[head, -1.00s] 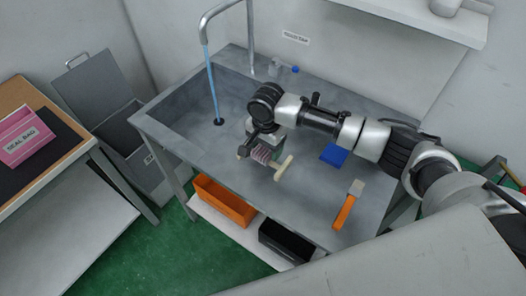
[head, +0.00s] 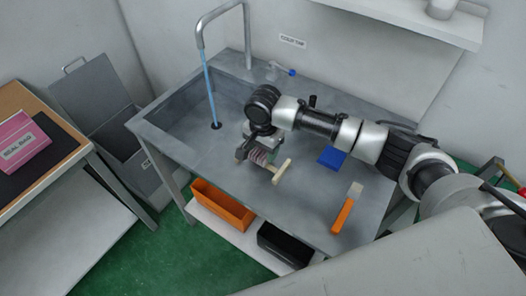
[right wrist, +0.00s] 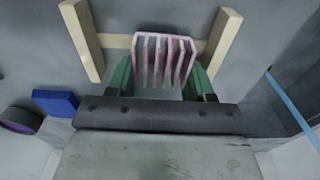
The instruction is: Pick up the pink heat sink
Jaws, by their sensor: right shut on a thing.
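The pink heat sink (head: 260,157) is a small block of thin upright fins, low over the front of the grey sink bench. In the right wrist view the heat sink (right wrist: 163,58) sits between the two green fingers of my right gripper (right wrist: 162,82), which is shut on it. A cream frame of two bars and a crosspiece (right wrist: 226,38) lies just beyond it; one cream bar (head: 283,172) shows in the head view. I cannot tell whether the heat sink still touches the frame. My left gripper is not in view.
Water runs from the tap (head: 199,38) into the basin at the left. A blue block (head: 332,156) and an orange-handled scraper (head: 345,212) lie to the right on the bench. Orange (head: 222,205) and black (head: 284,243) bins stand below. A pink box (head: 20,143) is at far left.

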